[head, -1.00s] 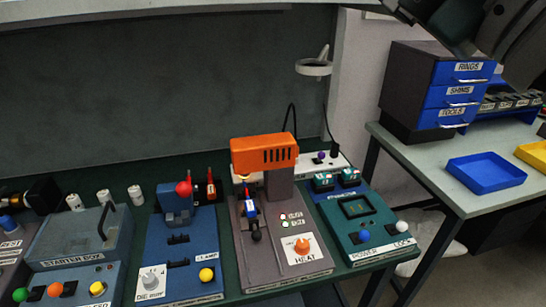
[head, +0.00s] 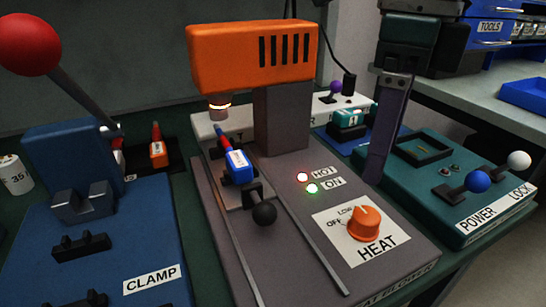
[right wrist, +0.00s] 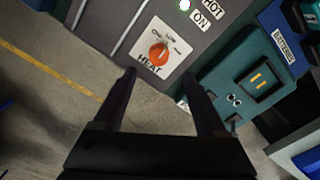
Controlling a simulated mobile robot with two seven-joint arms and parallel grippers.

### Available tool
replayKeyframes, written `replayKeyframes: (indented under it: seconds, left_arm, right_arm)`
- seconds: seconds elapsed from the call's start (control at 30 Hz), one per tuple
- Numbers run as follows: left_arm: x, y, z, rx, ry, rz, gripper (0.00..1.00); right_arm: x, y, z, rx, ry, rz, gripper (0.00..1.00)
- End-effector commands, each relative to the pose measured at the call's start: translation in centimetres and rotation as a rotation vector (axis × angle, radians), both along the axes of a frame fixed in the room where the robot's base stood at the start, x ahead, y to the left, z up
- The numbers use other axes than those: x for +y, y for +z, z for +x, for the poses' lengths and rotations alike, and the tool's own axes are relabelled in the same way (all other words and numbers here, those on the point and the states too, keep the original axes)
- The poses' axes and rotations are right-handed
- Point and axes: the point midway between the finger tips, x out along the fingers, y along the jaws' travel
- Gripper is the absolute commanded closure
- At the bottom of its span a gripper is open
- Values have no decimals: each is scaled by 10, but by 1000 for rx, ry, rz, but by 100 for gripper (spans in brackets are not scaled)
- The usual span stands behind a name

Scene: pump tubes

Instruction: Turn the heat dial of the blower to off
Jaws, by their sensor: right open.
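The blower has an orange head (head: 252,57) on a grey base, with a glowing nozzle ring (head: 219,106). Its orange heat dial (head: 364,224) sits on a white HEAT plate with LOW and OFF marks; its pointer is turned away from OFF, up near LOW or just past it. The dial also shows in the right wrist view (right wrist: 159,54). My right gripper (head: 375,178) hangs above and behind the dial in the head view. In the right wrist view its open, empty fingers (right wrist: 159,76) point toward the dial, apart from it. My left gripper is not in view.
The red HOT light (head: 302,177) and green ON light (head: 312,188) are lit. A black-knobbed lever (head: 264,213) stands left of the dial. The teal power box (head: 425,205) with blue and white knobs is close on the right. The blue clamp unit (head: 120,235) is left.

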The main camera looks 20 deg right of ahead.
Motion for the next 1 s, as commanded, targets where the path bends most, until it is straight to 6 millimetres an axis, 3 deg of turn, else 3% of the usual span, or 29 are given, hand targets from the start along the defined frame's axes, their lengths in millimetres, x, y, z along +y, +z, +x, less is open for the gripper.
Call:
replayKeyframes:
  seconds: [0.5,0.7,0.93,1.0]
  left_arm:
    - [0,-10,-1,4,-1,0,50]
    - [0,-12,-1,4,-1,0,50]
    - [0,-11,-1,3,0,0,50]
    - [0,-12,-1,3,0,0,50]
  right_arm:
    - [-1,-84,-1,7,-1,-4,26]
    - [-1,-96,-1,4,0,-4,26]
    - [-1,-97,-1,3,1,-5,26]
    - [-1,-97,-1,3,1,-4,32]
